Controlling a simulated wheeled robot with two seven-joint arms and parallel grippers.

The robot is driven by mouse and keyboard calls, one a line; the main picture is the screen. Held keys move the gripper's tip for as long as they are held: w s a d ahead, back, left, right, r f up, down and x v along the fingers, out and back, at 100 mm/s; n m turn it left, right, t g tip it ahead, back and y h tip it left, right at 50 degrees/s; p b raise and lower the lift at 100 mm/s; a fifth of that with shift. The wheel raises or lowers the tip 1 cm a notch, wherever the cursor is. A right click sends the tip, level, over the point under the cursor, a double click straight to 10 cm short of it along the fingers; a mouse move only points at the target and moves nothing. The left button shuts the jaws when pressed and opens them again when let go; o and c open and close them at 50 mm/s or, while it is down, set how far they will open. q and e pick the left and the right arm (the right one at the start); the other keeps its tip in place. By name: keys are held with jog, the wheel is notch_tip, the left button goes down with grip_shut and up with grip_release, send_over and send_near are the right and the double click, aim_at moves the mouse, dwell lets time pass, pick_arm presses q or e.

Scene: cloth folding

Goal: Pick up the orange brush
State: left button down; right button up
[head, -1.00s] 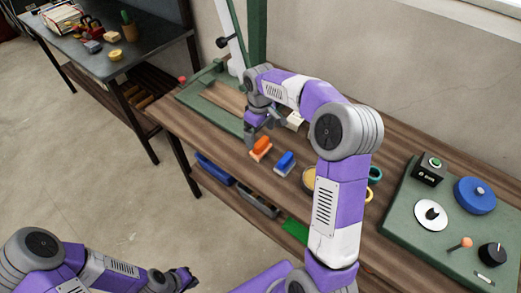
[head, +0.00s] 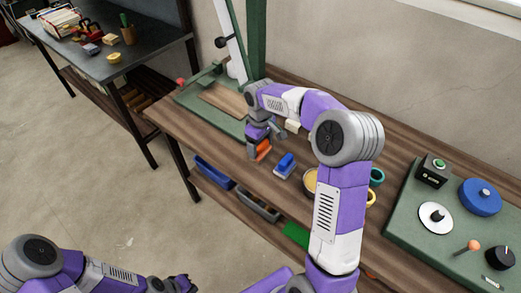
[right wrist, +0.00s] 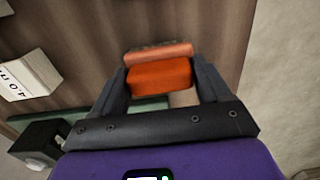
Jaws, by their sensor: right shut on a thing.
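The orange brush (head: 263,150) stands on the wooden workbench (head: 215,147), partly hidden by my right gripper (head: 259,150) in the head view. In the right wrist view the brush (right wrist: 160,76) sits between the two dark fingers of my right gripper (right wrist: 163,85), with its paler edge facing the wood. The right gripper is shut on it. I cannot tell whether the brush touches the bench. My left gripper (head: 188,283) is low at the bottom left, away from the bench; its fingers are too small and dark to judge.
A blue brush (head: 285,165) stands just right of the orange one. A round tan container (head: 311,180) and rings lie further right. A white lettered block (right wrist: 28,75) is near the gripper. A green panel (head: 440,215) with knobs fills the right end.

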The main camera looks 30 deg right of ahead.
jog(key=shift+r, duration=0.15)
notch_tip(320, 180, up, 10)
jog(key=p, duration=0.4)
